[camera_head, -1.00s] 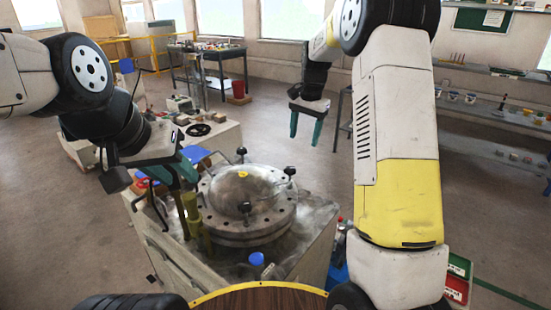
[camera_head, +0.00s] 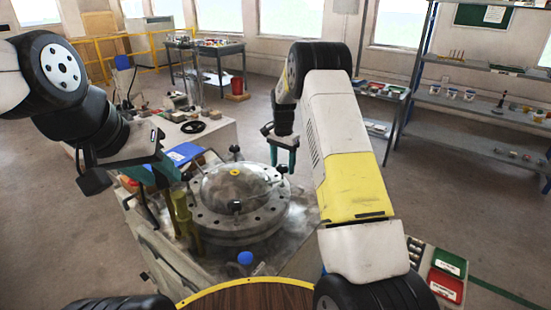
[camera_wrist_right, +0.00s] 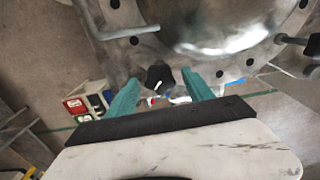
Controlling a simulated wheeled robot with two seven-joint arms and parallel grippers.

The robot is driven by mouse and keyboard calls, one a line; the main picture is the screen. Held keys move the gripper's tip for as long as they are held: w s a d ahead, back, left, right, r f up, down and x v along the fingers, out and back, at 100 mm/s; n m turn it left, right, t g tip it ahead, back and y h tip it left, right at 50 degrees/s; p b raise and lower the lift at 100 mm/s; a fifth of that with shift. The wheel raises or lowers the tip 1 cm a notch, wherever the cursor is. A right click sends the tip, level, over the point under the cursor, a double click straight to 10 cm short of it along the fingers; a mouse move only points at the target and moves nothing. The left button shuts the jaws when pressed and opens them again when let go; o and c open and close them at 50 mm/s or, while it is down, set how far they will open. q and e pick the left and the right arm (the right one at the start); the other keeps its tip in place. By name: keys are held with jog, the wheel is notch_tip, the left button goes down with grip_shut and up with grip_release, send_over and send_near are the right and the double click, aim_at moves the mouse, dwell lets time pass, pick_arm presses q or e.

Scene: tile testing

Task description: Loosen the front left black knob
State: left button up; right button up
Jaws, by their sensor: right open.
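The round metal vessel lid (camera_head: 215,185) on the workbench carries black knobs. One knob (camera_head: 236,207) is at its front, one (camera_head: 235,152) at its back, and one (camera_head: 282,169) at its right. My right gripper (camera_head: 284,168) is open above the right side of the lid, at that right-hand knob. In the right wrist view a black knob (camera_wrist_right: 160,77) shows between the open teal fingers (camera_wrist_right: 162,92), with nothing gripped. My left gripper (camera_head: 165,172) is at the left of the lid, beside olive cylinders; whether its jaws are open is unclear.
Olive cylinders (camera_head: 181,210) stand at the lid's left edge. A blue cap (camera_head: 245,258) sits at the bench front. A blue item (camera_head: 182,155) lies behind on the left. Red and green trays (camera_head: 447,284) are at the lower right.

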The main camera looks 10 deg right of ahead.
jog(key=shift+f, duration=0.15)
grip_shut()
